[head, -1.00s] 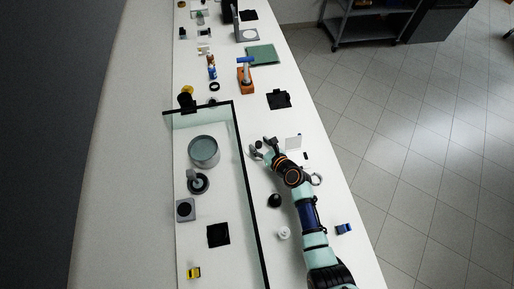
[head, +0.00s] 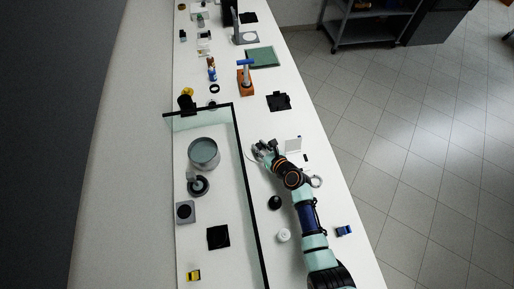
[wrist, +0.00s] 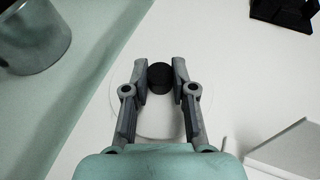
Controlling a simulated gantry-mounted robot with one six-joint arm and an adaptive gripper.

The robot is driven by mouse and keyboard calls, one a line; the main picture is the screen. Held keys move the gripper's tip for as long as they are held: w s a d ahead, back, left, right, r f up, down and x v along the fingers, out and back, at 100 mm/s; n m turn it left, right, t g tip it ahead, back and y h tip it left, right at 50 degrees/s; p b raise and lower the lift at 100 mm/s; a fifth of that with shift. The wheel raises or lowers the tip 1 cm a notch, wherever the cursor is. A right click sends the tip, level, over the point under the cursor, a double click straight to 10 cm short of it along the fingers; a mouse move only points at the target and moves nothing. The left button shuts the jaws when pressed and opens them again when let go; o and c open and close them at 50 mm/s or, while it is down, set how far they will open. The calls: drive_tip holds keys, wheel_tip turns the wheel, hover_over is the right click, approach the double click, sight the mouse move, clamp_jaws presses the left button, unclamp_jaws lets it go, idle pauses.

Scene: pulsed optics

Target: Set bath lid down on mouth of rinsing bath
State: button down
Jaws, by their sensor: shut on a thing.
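The bath lid is a clear round disc (wrist: 150,125) with a black knob (wrist: 160,78), below my gripper (wrist: 159,68) in the wrist view. My gripper's fingers are shut on the knob. In the head view my gripper (head: 267,148) is right of the black-edged clear panel, and the lid's pale rim (head: 255,155) shows faintly beside it. I cannot tell whether the lid touches the table. The rinsing bath (head: 204,153) is a grey round vessel with an open mouth, across the panel to the left. Its side also shows at the wrist view's upper left (wrist: 36,40).
The clear panel with a black top edge (head: 246,190) stands between my gripper and the bath. A mount with a round base (head: 198,186) sits just below the bath. A white card (head: 293,145), a black knob (head: 275,202) and a white piece (head: 284,236) are near my arm.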

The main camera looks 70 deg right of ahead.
sight(260, 148)
drive_tip(key=shift+r+p, duration=3.05)
drive_tip(key=shift+p, duration=0.25)
drive_tip(key=shift+f, duration=0.1)
